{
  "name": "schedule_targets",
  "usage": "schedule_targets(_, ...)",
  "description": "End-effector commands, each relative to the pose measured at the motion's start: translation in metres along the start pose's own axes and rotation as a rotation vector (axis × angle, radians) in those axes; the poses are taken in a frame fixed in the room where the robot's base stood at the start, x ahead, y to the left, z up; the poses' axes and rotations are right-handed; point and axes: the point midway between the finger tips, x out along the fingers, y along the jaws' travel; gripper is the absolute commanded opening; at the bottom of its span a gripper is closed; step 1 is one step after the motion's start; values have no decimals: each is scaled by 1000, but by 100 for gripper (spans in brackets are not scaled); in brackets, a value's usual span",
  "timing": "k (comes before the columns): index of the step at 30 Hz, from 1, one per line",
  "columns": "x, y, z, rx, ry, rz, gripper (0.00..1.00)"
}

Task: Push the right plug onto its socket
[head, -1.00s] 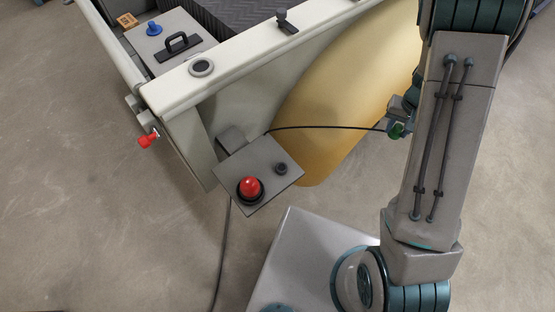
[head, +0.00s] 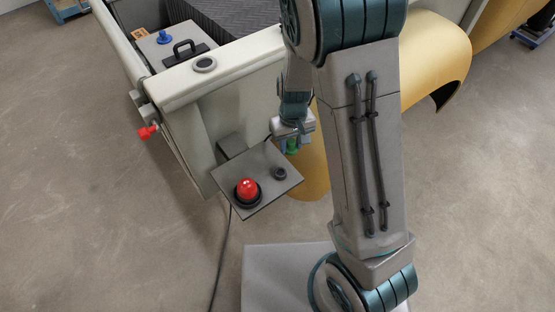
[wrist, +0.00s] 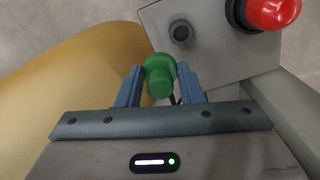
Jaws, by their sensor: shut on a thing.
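My gripper (wrist: 158,78) is shut on a green plug (wrist: 159,72), which sits between its blue fingers. In the head view the green plug (head: 292,147) hangs below my wrist, just behind and right of a small grey plate (head: 262,197). A dark round socket (head: 280,173) is on the right part of that plate; it also shows in the wrist view (wrist: 181,34), above the plug and apart from it. A red dome (head: 247,187) sits in a black ring on the plate's left part. The plug's lower end is hidden in both views.
The plate is fixed to a pale frame wall (head: 235,75). A yellow curved shell (head: 435,50) stands behind and right of the plate. A red knob (head: 147,132) sticks out at the left. A dark cable (head: 221,255) runs down to the floor.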

Motion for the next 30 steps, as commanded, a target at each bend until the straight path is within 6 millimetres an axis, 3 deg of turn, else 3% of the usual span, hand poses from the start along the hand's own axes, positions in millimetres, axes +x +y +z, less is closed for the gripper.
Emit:
schedule_targets(3,10,-25,9,-91,8,7,12)
schedule_targets(7,10,-36,14,-133,11,12,12)
schedule_targets(14,19,-37,15,-137,10,13,12)
schedule_targets(30,68,-36,14,-136,10,13,12)
